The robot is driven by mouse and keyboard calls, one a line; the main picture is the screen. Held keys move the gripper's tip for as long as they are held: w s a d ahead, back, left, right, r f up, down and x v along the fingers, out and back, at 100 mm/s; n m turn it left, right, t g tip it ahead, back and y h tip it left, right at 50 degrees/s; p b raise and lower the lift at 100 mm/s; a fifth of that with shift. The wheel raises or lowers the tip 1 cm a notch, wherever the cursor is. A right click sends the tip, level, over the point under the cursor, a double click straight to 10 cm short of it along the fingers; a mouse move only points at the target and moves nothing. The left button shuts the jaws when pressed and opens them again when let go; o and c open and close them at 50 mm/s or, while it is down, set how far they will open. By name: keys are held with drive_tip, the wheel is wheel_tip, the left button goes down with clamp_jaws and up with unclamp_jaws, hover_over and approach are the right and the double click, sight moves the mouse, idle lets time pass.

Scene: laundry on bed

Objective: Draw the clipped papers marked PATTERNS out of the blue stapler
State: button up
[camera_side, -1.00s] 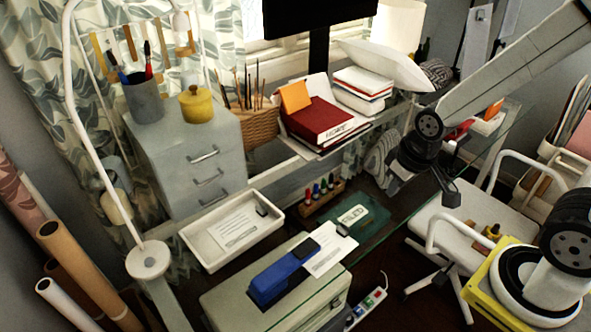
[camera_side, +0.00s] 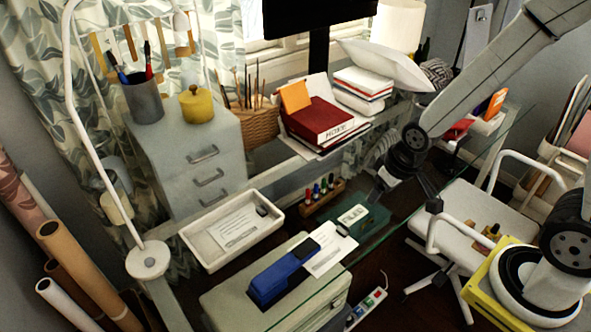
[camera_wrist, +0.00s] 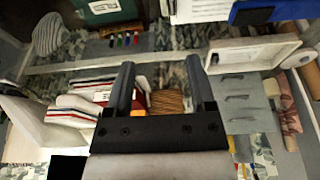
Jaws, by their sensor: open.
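The blue stapler (camera_side: 282,277) lies on a pale grey-green box in the side view; its edge shows at the top of the wrist view (camera_wrist: 280,12). White clipped papers (camera_side: 326,259) stick out of its right end, with a dark clip at their far edge; their lettering is too small to read. They show at the top of the wrist view (camera_wrist: 205,10). My gripper (camera_side: 405,197) is open and empty, right of the papers and apart from them. In the wrist view its two fingers (camera_wrist: 160,68) stand apart with nothing held between them.
A white tray (camera_side: 192,238) with another clipped sheet stands left of the stapler. A green folder (camera_side: 372,222) and a rack of coloured markers (camera_side: 322,193) lie behind the papers. A white chair (camera_side: 470,205) stands at right. A power strip (camera_side: 366,308) lies low beside the box.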

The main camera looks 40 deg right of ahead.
drive_tip(key=t+y, duration=0.1)
approach(345, 227)
drive_tip(key=shift+w+a+f, duration=0.15)
drive_tip(key=shift+a+f, duration=0.25)
drive_tip(key=shift+f, duration=0.25)
drive_tip(key=shift+f, duration=0.1)
drive_tip(key=shift+x, duration=3.8)
drive_tip(key=shift+w, duration=0.1)
clamp_jaws()
